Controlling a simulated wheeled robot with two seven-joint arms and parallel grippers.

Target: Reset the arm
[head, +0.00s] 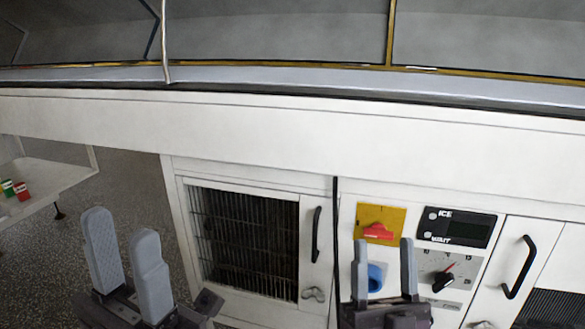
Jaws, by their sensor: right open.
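My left gripper (123,226) is at the lower left of the head view, fingers pointing up. Its two grey fingers stand apart with nothing between them. My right gripper (384,243) is at the bottom, right of centre, in front of the white machine's control panel. It is open, fingers up, and holds nothing. A blue round part (375,278) shows between its fingers; I cannot tell how far behind them it is. Both forearms are mostly out of the picture.
The white machine front (255,135) spans the view. It carries a black grille (245,240), door handles (518,267), a red switch (376,232), a display (457,229) and a black dial (443,281). A white tray (65,176) with small coloured items is at far left. Speckled floor is open below it.

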